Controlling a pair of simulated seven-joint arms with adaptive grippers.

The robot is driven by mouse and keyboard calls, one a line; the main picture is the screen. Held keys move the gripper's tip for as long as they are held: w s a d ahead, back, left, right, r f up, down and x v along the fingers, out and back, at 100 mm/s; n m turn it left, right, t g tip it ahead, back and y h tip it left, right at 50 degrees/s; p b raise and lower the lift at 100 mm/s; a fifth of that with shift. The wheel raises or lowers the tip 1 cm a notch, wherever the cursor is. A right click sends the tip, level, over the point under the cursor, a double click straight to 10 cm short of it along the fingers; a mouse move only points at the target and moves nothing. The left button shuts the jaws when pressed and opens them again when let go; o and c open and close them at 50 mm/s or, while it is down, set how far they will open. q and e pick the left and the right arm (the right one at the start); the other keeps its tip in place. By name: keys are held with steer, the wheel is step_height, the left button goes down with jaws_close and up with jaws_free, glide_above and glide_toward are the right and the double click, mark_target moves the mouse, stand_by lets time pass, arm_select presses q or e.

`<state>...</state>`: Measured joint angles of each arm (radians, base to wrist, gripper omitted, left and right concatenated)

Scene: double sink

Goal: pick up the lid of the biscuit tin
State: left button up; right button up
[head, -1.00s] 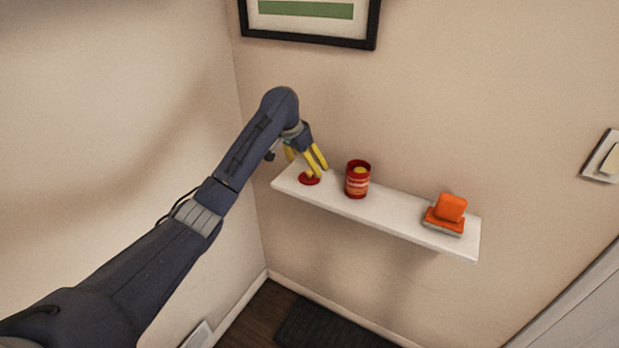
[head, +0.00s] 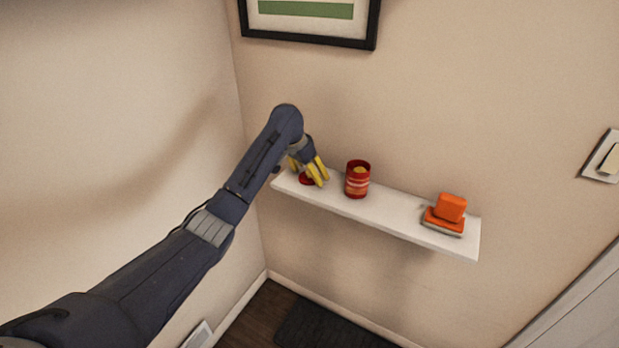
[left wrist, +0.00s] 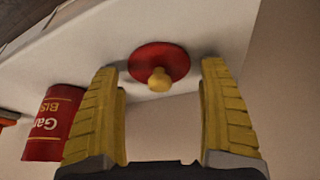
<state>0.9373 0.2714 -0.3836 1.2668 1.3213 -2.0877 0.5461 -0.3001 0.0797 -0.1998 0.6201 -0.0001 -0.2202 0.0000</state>
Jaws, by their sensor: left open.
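The lid (left wrist: 150,58) is a red disc with a yellow knob (left wrist: 159,80). It lies on the white shelf near its left end. In the head view the lid (head: 305,180) is partly hidden by my left gripper (head: 316,180). In the left wrist view the left gripper (left wrist: 163,85) is open, with its yellow fingers on either side of the knob and nothing held. The red biscuit tin (head: 357,180) stands open just right of the gripper, with something yellow inside. It also shows in the left wrist view (left wrist: 52,125). My right gripper is not in view.
The narrow white shelf (head: 395,222) is fixed to the wall. An orange block-like object (head: 450,208) sits on another orange and grey piece at its right end. The shelf between tin and orange objects is clear. A framed picture (head: 310,35) hangs above.

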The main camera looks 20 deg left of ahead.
arm_select(q)
steer(key=shift+f, duration=0.1)
jaws_close()
stand_by(0.3)
stand_by(0.4)
